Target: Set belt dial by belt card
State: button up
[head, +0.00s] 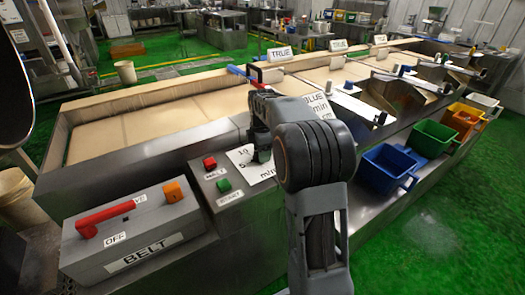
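A white dial plate (241,157) marked "10", "5" and "min" lies on the steel ledge, partly hidden behind my arm. My gripper (260,150) points down over this plate. My wrist hides the dial knob, and I cannot tell whether the fingers are open or touch it. A white card (319,104) reading "BLUE" and "min" stands behind my arm, its number hidden. The grey box labelled "BELT" (150,250) has a red lever (108,215) near "OFF" and an orange button (172,191).
A control box (217,192) with red and green buttons sits left of the dial plate. A long tan belt (140,130) runs behind. Blue (385,172), green (432,138) and orange-yellow (463,118) bins line the right side. Green floor at right is clear.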

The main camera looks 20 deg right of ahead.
jog(key=c, duration=0.5)
jog(key=shift+r+m, duration=0.1)
jog(key=shift+m, duration=0.2)
jog(key=m+p, duration=0.2)
jog(key=m, duration=0.2)
jog(key=shift+m, duration=0.4)
jog(key=m+p, duration=0.1)
jog(key=m, duration=0.2)
jog(key=m+p, duration=0.1)
jog(key=m, duration=0.2)
jog(key=shift+s+a, duration=0.15)
jog(key=m+p, duration=0.1)
jog(key=m, duration=0.5)
jog(key=shift+a+m, duration=0.1)
jog(key=shift+m, duration=0.2)
jog(key=m+p, duration=0.1)
jog(key=m, duration=0.4)
jog(key=shift+a+m, duration=0.1)
jog(key=shift+m, duration=0.2)
